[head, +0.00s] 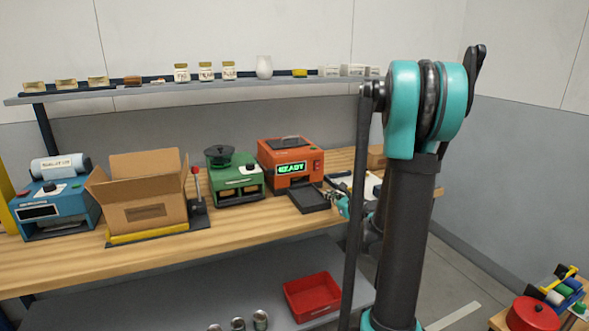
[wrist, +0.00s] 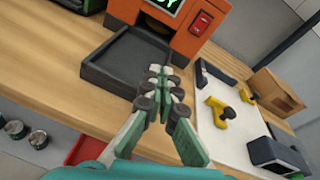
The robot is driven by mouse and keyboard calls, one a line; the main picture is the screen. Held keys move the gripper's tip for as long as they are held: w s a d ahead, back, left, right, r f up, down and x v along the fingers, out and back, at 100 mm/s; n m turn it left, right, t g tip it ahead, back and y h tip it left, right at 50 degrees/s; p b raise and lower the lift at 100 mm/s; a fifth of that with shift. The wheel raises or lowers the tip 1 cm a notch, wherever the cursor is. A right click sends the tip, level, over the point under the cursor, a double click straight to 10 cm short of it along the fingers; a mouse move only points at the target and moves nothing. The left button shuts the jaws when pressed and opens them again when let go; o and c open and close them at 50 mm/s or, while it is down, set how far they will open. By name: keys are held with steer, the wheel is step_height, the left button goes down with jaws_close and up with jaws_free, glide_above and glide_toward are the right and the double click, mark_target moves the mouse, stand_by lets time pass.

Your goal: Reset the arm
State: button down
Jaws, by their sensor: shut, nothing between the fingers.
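My gripper (wrist: 160,72) is shut with nothing between its fingers. In the wrist view it hangs over the wooden bench (wrist: 40,58), with its fingertips beside the right side of a black tray (wrist: 115,66). In the head view my gripper (head: 342,203) is small and partly hidden behind my own arm, just right of the same tray (head: 308,199). My teal and dark arm stands large in the right half of the head view.
An orange machine (head: 290,160) reading READY stands behind the tray. A green machine (head: 232,178), an open cardboard box (head: 145,190) and a blue machine (head: 55,210) stand further left. A white mat (wrist: 220,135) holds a yellow tool (wrist: 217,110). A shelf (head: 130,90) runs above; a red bin (head: 312,295) sits below.

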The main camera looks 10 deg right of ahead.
steer(key=s+a+f+n+g, duration=0.3)
steer(key=s+a+n, duration=0.1)
steer(key=s+n, duration=0.4)
steer(key=s+a+f+n+g, duration=0.4)
steer(key=s+a+n, duration=0.1)
steer(key=s+n, duration=0.35)
steer(key=s+d+f+n+g+h, duration=0.1)
steer(key=s+d+f+n+h, duration=0.1)
steer(key=s+n, duration=0.4)
steer(key=s+d+f+n+g+h, duration=0.2)
steer(key=s+d+f+n+h, duration=0.1)
steer(key=s+n, duration=0.3)
steer(key=s, duration=0.2)
steer(key=shift+s+f, duration=0.2)
steer(key=shift+s, duration=0.1)
